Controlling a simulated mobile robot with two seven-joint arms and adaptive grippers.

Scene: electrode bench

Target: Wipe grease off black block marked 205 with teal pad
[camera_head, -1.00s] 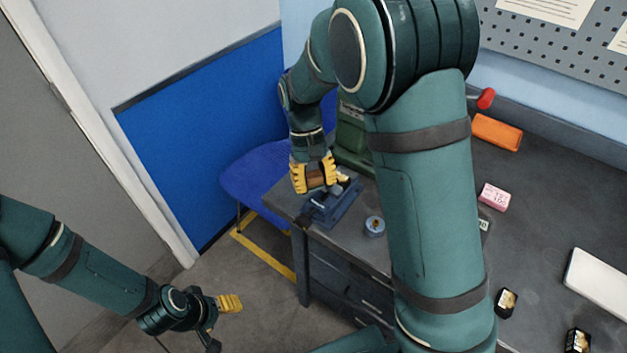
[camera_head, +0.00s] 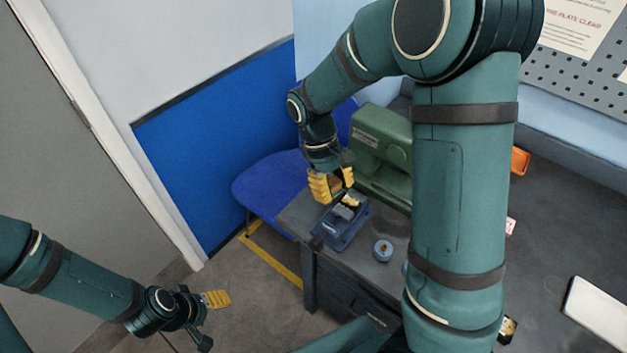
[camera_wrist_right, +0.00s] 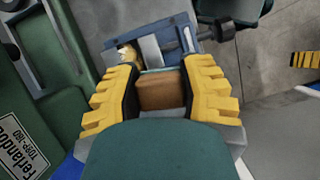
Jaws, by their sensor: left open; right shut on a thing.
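My right gripper (camera_head: 331,186) has yellow ribbed fingers and is shut on a brown block (camera_wrist_right: 160,90), just above the blue vise (camera_head: 346,238). In the right wrist view a thin teal strip (camera_wrist_right: 160,71) shows along the brown block's far edge, apparently the teal pad. The vise (camera_wrist_right: 178,28) holds or carries a grey piece (camera_wrist_right: 151,51) and a yellow-and-black piece (camera_wrist_right: 126,54); I cannot tell contact with the pad. A black block with a yellowish face (camera_head: 508,327) sits on the bench, partly behind my right arm. No 205 is readable. My left gripper (camera_head: 210,321) is open and empty, low at left.
A green machine (camera_head: 383,147) stands behind the vise. A small blue round container (camera_head: 383,249) sits beside it. A white flat object (camera_head: 597,312) and an orange item (camera_head: 520,161) lie to the right.

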